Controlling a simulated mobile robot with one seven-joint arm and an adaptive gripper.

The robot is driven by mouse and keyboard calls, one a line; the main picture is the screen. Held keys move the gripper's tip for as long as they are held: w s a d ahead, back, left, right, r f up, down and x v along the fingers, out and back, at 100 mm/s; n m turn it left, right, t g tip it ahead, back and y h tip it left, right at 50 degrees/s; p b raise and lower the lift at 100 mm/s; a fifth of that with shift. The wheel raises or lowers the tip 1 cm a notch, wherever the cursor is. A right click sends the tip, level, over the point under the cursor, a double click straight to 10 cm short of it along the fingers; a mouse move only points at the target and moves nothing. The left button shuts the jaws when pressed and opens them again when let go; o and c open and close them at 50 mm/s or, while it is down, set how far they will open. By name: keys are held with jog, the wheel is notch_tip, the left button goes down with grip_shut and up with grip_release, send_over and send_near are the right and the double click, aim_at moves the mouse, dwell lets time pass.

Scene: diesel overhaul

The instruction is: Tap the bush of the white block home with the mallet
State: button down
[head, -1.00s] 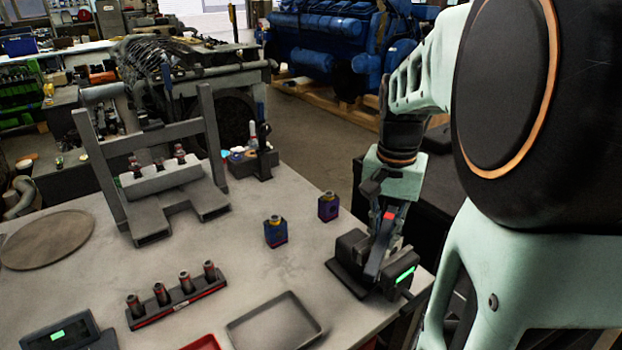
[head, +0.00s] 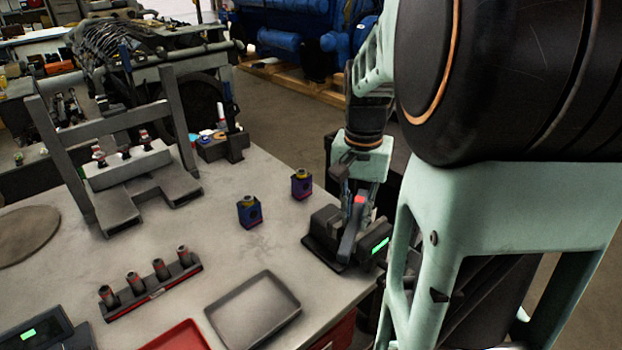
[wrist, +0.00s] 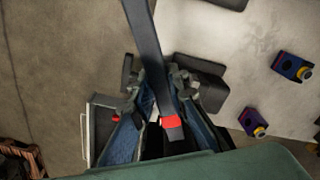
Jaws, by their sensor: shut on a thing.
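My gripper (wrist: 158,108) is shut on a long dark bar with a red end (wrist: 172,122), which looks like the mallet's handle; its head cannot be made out. In the head view my gripper (head: 352,212) points down over a black unit at the table's right corner. Two small blocks with brass-coloured bushes stand upright on the table, apart from my gripper: a blue one (head: 249,216) and a purple one (head: 301,187). They also show at the right of the wrist view. I cannot pick out a white block with a bush.
The black unit (head: 376,252) has a green display. A grey tray (head: 250,337), a red tray (head: 178,338) and a rack of several cylinders (head: 152,295) lie near the front. A grey frame (head: 170,98) holds a pale bar. Bare table lies around the two blocks.

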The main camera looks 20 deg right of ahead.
notch_tip(320, 180, down, 3)
jog(key=shift+r+b, duration=0.15)
jog(key=shift+b, duration=0.4)
jog(key=shift+s+a+r+p, duration=0.1)
jog(key=shift+r+p, duration=0.2)
jog(key=shift+r, duration=0.05)
jog(key=shift+r+p, duration=0.5)
jog(key=shift+p, duration=0.05)
notch_tip(320, 180, up, 4)
jog(key=p, duration=0.2)
jog(key=shift+f+p, duration=0.25)
jog(key=shift+p, duration=0.1)
jog(key=shift+f, duration=0.1)
jog(key=shift+d+r+p, duration=0.2)
jog(key=shift+r+p, duration=0.3)
jog(key=shift+p, duration=0.45)
jog(key=shift+w+f+g, duration=0.15)
jog(key=shift+w+g, duration=0.05)
jog(key=shift+g, duration=0.1)
